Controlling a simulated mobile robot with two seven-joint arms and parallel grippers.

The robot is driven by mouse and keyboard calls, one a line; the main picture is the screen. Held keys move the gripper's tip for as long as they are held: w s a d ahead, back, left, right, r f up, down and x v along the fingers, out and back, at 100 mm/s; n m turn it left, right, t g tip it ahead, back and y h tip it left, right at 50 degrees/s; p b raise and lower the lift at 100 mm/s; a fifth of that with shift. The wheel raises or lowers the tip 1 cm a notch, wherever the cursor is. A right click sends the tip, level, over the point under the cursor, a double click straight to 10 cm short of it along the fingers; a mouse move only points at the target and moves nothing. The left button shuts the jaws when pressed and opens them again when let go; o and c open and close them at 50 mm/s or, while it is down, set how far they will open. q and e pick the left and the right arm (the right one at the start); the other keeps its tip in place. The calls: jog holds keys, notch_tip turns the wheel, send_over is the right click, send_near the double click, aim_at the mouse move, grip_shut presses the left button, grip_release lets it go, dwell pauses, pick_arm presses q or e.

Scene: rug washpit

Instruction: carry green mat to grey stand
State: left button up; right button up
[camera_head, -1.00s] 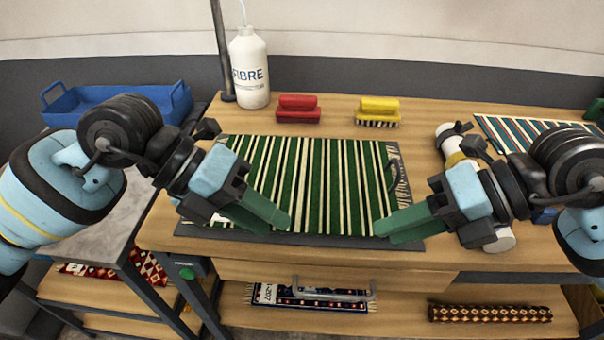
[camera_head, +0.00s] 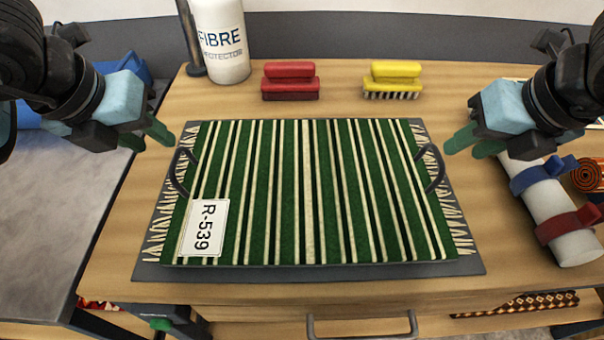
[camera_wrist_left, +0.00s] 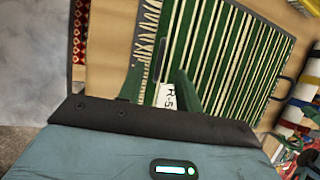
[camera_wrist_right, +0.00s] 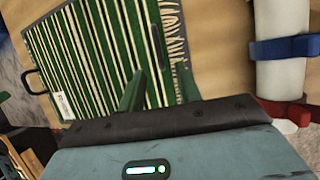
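The green mat (camera_head: 262,190), striped cream and black with a tag reading R-539, lies flat on a dark grey pad (camera_head: 310,272) on the wooden bench. It has a dark loop handle on its left end (camera_head: 178,172) and another on its right end (camera_head: 433,168). My left gripper (camera_head: 146,136) is open and empty, just beyond the left handle and apart from it. My right gripper (camera_head: 473,142) is open and empty, to the right of the right handle and apart from it. A grey-topped stand (camera_head: 55,215) is at the left, its top bare where visible.
Behind the mat stand a white bottle (camera_head: 222,45), a red brush (camera_head: 290,82) and a yellow brush (camera_head: 393,80). A white roll with blue and red straps (camera_head: 545,205) lies at the right. A blue tray (camera_head: 125,70) is partly hidden behind my left arm.

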aim_at(175, 154)
pick_arm(q)
jog(key=shift+r, duration=0.1)
pick_arm(e)
jog(key=shift+s, duration=0.1)
